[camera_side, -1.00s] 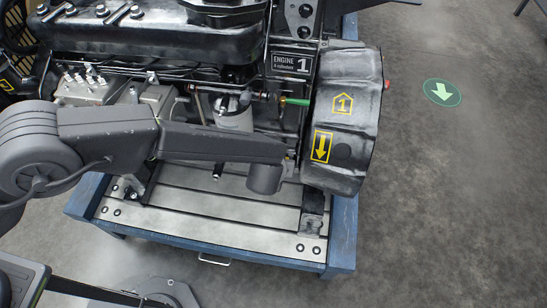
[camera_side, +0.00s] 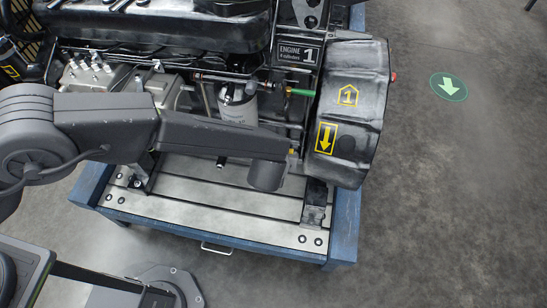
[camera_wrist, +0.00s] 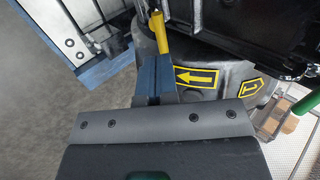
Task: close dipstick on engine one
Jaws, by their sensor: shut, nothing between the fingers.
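Engine one (camera_side: 225,30), marked "ENGINE 1", is a dark engine on a stand; its rounded housing with a yellow "1" badge (camera_side: 347,96) and arrow (camera_side: 326,138) is at the right. A yellow handle (camera_wrist: 160,32), apparently the dipstick's, rises just beyond my fingertips in the wrist view. Only a small yellow spot (camera_side: 291,152) of it shows in the side view. My gripper (camera_wrist: 156,65) is shut with nothing in it, its blue fingers right beside or against the handle's lower end. In the side view my wrist hides the fingers. How far the dipstick is seated cannot be seen.
A green handle (camera_side: 299,92) sticks out left of the housing; it also shows in the wrist view (camera_wrist: 307,102). The stand (camera_side: 225,240) has a blue frame and slatted metal deck below my wrist. Open floor (camera_side: 450,190) lies to the right.

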